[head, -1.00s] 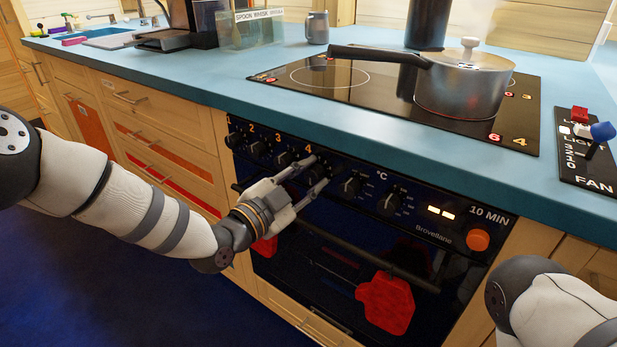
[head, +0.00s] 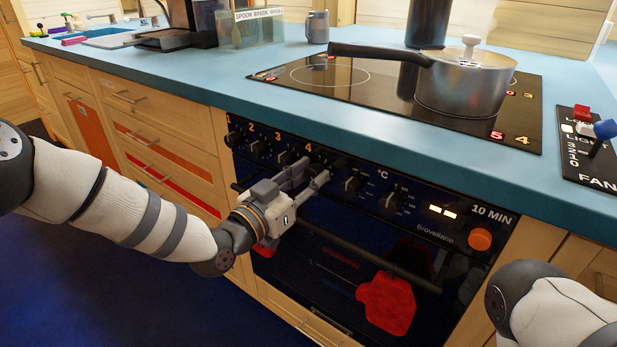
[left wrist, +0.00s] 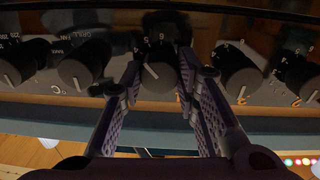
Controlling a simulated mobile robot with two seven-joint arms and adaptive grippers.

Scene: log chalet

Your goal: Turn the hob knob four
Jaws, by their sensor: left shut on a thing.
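Hob knob four is a dark round knob below the orange 4 on the oven's black control panel (head: 410,203). In the head view my fingers largely hide it. In the left wrist view the knob (left wrist: 161,66) sits between my fingertips, its white pointer line tilted, with numbers around it. My left gripper (head: 317,168) is shut on this knob, one finger on each side; it also shows in the left wrist view (left wrist: 160,80). My right arm shows at the lower right, but its gripper is out of view.
Other knobs, such as one to the right (head: 353,186), stand close beside my fingers. The oven handle (head: 370,262) runs below, with red mitts (head: 386,302) hanging. A lidded pot (head: 462,85) stands on the black hob (head: 390,108), whose red display reads 5.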

